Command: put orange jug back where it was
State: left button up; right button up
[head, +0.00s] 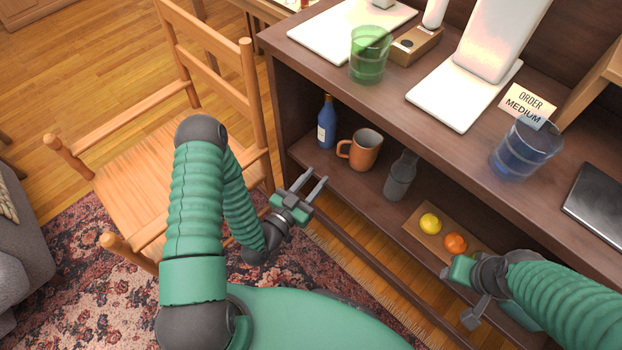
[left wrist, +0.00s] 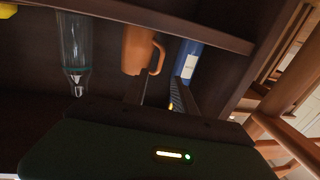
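The orange jug (head: 361,150) stands upright on the lower shelf in the head view, its handle toward the left. It also shows in the left wrist view (left wrist: 138,50). My left gripper (head: 306,184) is open and empty, in front of the shelf and to the lower left of the jug, apart from it. Its two fingers also show in the left wrist view (left wrist: 158,92), pointing toward the space by the jug and the blue bottle. My right gripper (head: 462,295) is at the lower right, in front of the shelf; its fingers are not clear enough to judge.
A blue bottle (head: 327,122) stands left of the jug and a grey bottle (head: 400,175) right of it. A board (head: 408,225) holds a lemon and an orange. The top (head: 440,150) bears a green glass (head: 370,54) and a blue glass (head: 525,150). A wooden chair (head: 130,185) stands left.

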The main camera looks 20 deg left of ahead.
pick_arm(q)
jog(key=s+r+n+g+y, duration=0.2)
jog(key=s+r+g, duration=0.6)
jog(key=s+g, duration=0.5)
jog(key=shift+s+d+g+y, duration=0.25)
jog(key=shift+g+y, duration=0.35)
jog(key=shift+g, duration=0.5)
